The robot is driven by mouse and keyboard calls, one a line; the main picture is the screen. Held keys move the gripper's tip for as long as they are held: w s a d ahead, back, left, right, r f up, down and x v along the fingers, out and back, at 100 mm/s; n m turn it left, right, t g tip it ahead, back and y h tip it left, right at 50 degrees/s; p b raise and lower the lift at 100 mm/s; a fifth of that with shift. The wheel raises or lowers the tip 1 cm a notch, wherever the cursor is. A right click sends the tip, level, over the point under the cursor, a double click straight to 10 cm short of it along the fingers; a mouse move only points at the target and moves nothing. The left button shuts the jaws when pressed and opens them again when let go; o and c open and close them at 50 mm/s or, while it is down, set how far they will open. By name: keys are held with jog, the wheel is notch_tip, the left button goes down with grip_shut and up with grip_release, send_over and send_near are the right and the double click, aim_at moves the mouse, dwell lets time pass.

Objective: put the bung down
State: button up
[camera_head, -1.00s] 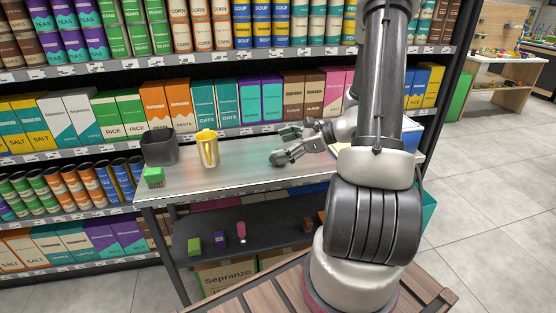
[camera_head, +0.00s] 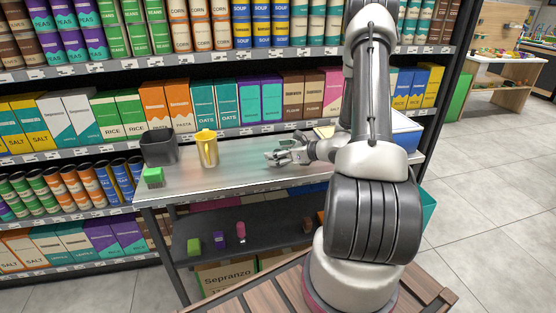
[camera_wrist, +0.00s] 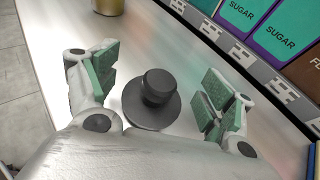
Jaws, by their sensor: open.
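The bung (camera_wrist: 152,104), dark grey with a round knob above a wider disc, appears upright on the metal counter (camera_wrist: 60,30) in the wrist view. My gripper (camera_wrist: 163,85) is open, with its green-padded fingers on either side of the bung and a visible gap to each. In the head view, my gripper (camera_head: 276,157) is low over the middle of the counter (camera_head: 225,180). I cannot make out the bung there.
Shelves of boxes line the back, including purple sugar boxes (camera_wrist: 285,28). The counter's front left is clear.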

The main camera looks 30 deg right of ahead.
jog(key=c, duration=1.1)
notch_tip(320, 180, up, 10)
jog(key=shift+w+d+f+m+t+h, duration=0.2)
jog(key=shift+w+d+m+t+h, duration=0.1)
jog(key=shift+w+d+m+h, duration=0.4)
jog(key=w+a+r, duration=0.1)
jog(key=a+r, duration=0.1)
jog(key=a, duration=0.5)
jog(key=w+a+r+m+h, duration=0.1)
jog(key=a+r, duration=0.2)
jog(key=a, duration=0.5)
jog(key=shift+w+a+r+t, duration=0.25)
jog(key=shift+w+r+t, duration=0.05)
jog(key=shift+d, duration=0.1)
